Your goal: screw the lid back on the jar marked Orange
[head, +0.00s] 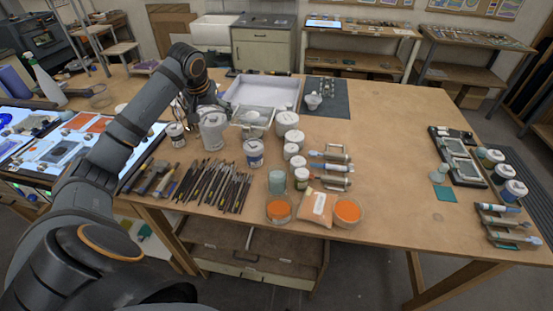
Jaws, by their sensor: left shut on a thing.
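My left gripper (193,112) is at the back left of the table, beside a large pale lidded jar (212,132) and above a smaller jar (175,133). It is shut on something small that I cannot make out. The labels are too small to read, so I cannot tell which jar is marked Orange. A small jar with a reddish label (301,179) stands near the front, beside a greenish glass jar (277,181). More white-lidded jars (290,138) stand behind them. My right gripper is not in view.
Brushes and tools (215,185) lie at front left. A white tray (262,92) is at the back. The table's right middle (395,150) is clear.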

